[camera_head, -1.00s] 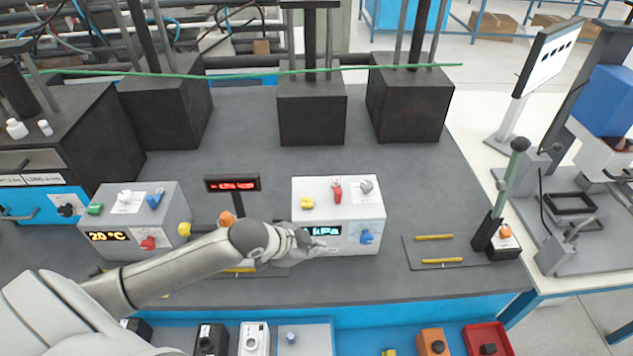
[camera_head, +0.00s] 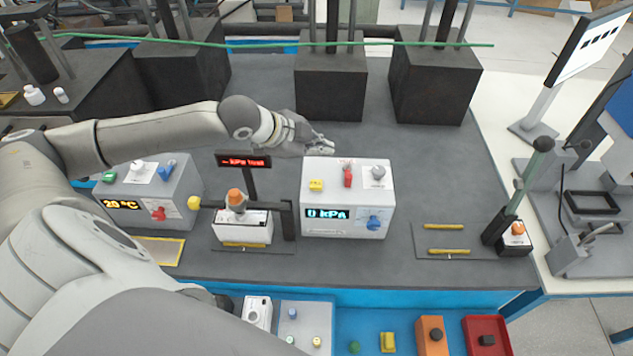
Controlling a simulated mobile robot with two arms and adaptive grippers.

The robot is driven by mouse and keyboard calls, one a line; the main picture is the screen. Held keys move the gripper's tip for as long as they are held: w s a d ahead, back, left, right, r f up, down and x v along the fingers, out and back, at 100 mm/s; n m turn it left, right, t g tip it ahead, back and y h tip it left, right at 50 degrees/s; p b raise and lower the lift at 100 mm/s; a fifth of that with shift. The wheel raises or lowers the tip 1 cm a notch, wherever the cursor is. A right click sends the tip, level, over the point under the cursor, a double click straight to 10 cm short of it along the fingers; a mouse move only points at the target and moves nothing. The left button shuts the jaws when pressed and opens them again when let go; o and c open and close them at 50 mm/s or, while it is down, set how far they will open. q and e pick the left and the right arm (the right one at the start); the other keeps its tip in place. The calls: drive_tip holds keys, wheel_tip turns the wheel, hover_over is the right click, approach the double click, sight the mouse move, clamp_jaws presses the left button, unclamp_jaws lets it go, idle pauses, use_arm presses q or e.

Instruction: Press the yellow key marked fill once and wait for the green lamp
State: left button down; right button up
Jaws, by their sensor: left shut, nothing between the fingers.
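A white box (camera_head: 345,225) with a cyan "0 kPA" display (camera_head: 327,213) stands mid-table. On its top are a yellow key (camera_head: 316,185), a red part (camera_head: 348,178) and a grey knob (camera_head: 378,172); a blue knob (camera_head: 374,223) is on its front. Any marking on the yellow key is too small to read. My left gripper (camera_head: 326,145) is shut and empty, above the box's back left edge, apart from the yellow key. I cannot make out a lit green lamp. My right gripper is not in view.
A red-lettered sign (camera_head: 243,162) and a small orange-capped device (camera_head: 240,228) stand left of the box. A grey "20 °C" box (camera_head: 150,200) is farther left. A green-handled lever (camera_head: 530,170) stands right. Dark blocks (camera_head: 330,95) line the back.

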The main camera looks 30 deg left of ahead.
use_arm(q)
drive_tip(key=b, duration=0.7)
hover_over(319, 186)
drive_tip(key=shift+a+f, duration=0.1)
drive_tip(key=shift+f, duration=3.1)
drive_tip(key=shift+f+b, duration=0.55)
drive_tip(key=shift+f, duration=0.65)
drive_tip(key=shift+f, duration=0.4)
